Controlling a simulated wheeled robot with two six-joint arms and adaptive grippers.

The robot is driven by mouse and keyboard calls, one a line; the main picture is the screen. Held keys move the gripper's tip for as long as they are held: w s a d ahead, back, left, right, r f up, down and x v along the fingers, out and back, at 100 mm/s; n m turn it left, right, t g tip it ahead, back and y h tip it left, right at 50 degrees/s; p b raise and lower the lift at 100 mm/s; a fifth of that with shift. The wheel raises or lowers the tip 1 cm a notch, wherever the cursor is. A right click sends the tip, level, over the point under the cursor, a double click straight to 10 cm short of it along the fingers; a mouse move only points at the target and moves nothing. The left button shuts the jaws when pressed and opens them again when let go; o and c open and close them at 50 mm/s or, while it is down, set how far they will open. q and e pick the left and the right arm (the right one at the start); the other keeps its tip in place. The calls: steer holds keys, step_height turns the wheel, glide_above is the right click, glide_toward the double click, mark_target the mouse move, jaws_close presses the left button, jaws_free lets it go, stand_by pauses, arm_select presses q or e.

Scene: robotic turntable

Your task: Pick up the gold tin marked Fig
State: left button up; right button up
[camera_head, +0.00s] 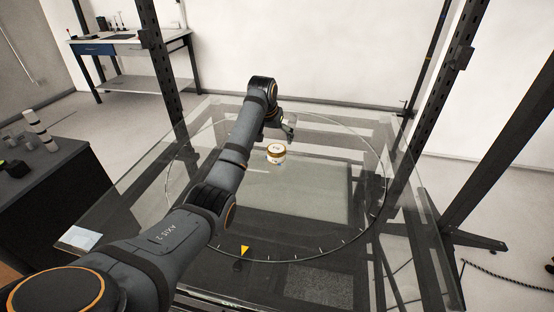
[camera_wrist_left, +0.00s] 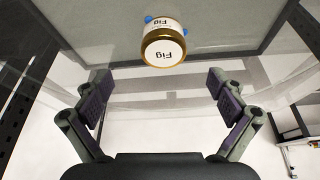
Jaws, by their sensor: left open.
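The gold tin marked Fig (camera_head: 276,153) stands on the glass turntable (camera_head: 310,215), near the middle. In the left wrist view the tin (camera_wrist_left: 164,46) has a gold rim and white labels reading Fig, and it shows at the top centre, beyond the fingertips. Small blue bits show beside its far side. My left gripper (camera_head: 288,128) is just behind and above the tin in the head view, partly hidden by its own wrist. In the left wrist view the left gripper (camera_wrist_left: 160,92) is open, with nothing between its fingers. My right gripper is in neither view.
The turntable has a clear glass top with tick marks and a yellow pointer (camera_head: 244,250) near its front edge. Dark frame posts (camera_head: 160,62) rise at the back left and right. A dark bench (camera_head: 50,190) with small items stands at the left. The glass around the tin is clear.

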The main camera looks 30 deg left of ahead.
mark_target(276, 148)
arm_select(q)
steer(key=x, duration=0.4)
steer(key=shift+f, duration=0.1)
steer(key=shift+w+a+x, duration=0.15)
steer(key=shift+x, duration=1.35)
steer(key=shift+w+a+x, duration=0.15)
steer(key=shift+a+x, duration=0.05)
steer(key=shift+x, duration=1.3)
steer(key=shift+r, duration=0.25)
steer(key=shift+c, duration=0.3)
steer(key=c, duration=1.2)
steer(key=shift+c, duration=0.7)
steer(key=shift+r, duration=0.1)
